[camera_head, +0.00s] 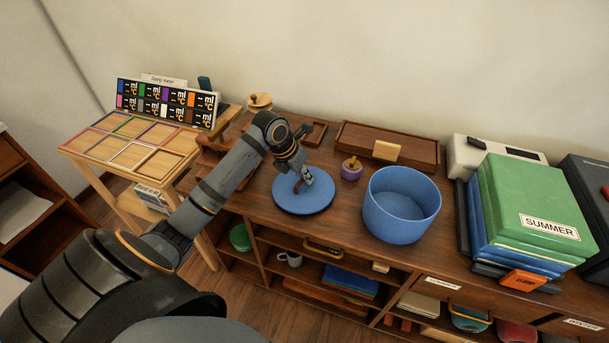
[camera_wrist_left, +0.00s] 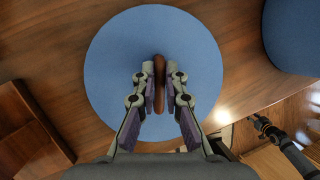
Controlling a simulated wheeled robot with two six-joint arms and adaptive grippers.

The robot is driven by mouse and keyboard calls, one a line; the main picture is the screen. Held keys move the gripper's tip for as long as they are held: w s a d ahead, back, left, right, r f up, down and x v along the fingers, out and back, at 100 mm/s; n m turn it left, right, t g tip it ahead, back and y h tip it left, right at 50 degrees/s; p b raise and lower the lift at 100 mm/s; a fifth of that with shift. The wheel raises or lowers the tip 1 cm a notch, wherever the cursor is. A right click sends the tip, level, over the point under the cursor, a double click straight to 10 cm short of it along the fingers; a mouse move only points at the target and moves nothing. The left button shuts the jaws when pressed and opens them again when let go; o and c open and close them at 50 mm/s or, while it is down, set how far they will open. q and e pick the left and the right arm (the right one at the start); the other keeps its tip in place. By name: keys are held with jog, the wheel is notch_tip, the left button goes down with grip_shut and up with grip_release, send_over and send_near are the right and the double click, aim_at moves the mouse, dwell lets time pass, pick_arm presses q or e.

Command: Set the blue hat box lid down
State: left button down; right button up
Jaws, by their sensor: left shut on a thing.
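The blue hat box lid (camera_head: 290,205) is a flat round disc with a brown handle, level over the front left part of the cabinet top. My left gripper (camera_head: 303,184) points down and is shut on the handle. In the left wrist view the fingers close on both sides of the brown handle (camera_wrist_left: 159,82), with the blue lid (camera_wrist_left: 115,65) spread beneath them. Whether the lid touches the wood or hovers slightly above it I cannot tell. The open blue hat box (camera_head: 400,215) stands upright to the right, apart from the lid.
A small purple pot (camera_head: 351,170) stands between lid and box. A wooden case (camera_head: 385,148) lies behind. Green and blue boxes (camera_head: 530,200) are stacked at the right. The cabinet top's front edge is close to the lid. A small table with coloured frames (camera_head: 130,155) stands left.

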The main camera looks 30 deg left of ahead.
aim_at(291, 190)
pick_arm(q)
jog(key=c, duration=1.4)
grip_release()
jog(key=shift+a+r, duration=0.1)
jog(key=shift+r, duration=0.2)
jog(key=p+v, duration=0.1)
jog(key=v, duration=1)
jog(key=shift+r, duration=0.25)
jog(key=shift+s, duration=0.1)
